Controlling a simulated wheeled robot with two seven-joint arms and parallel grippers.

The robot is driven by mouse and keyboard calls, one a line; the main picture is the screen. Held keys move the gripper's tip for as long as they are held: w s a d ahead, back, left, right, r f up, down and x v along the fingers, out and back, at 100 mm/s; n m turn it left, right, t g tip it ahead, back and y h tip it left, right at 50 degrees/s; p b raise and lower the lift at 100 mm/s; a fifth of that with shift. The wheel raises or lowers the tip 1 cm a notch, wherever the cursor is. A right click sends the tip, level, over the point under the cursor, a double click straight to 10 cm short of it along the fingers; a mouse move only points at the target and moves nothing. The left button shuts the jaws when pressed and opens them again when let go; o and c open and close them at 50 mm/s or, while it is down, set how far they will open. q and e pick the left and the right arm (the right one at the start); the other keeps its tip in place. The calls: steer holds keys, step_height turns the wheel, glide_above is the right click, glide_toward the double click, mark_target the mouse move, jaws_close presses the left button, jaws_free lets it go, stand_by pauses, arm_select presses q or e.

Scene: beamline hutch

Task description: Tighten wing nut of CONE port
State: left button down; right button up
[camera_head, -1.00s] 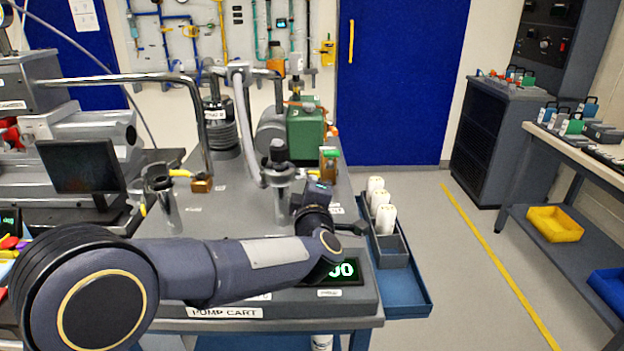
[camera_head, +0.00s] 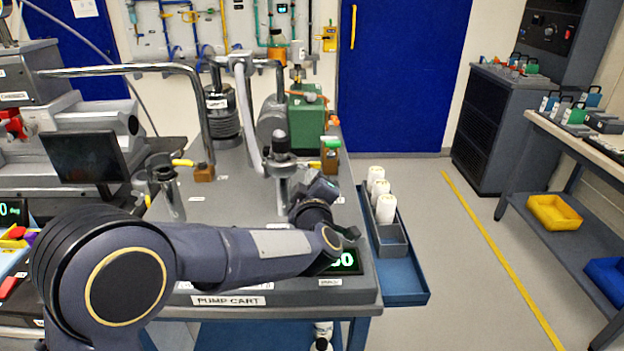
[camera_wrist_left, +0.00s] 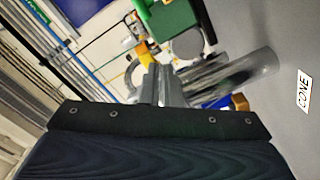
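The CONE port looks to be the upright metal stub (camera_head: 283,188) in the middle of the pump cart, with a clamp and black knob on top. In the left wrist view, a shiny tube (camera_wrist_left: 240,80) rises beside the CONE label (camera_wrist_left: 303,92). My left gripper (camera_head: 300,190) is beside the stub's upper part, on its right. In the wrist view its grey fingers (camera_wrist_left: 165,88) lie close together before the tube's upper end. The wing nut cannot be made out, and I cannot tell whether the fingers touch or hold it. My right gripper is out of view.
A second stub (camera_head: 170,192) and a brass block (camera_head: 203,172) stand to the left, under a bent metal pipe (camera_head: 190,100). A green pump (camera_head: 306,122) is behind. A blue side tray (camera_head: 402,282) holds white bottles (camera_head: 385,207). Floor to the right is clear.

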arm_select(q)
steer(key=shift+d+f, duration=0.1)
steer(key=shift+f, duration=0.05)
steer(key=c, duration=1.9)
jaws_free()
steer(key=shift+s, duration=0.1)
steer(key=s, duration=0.7)
steer(key=shift+s, duration=0.4)
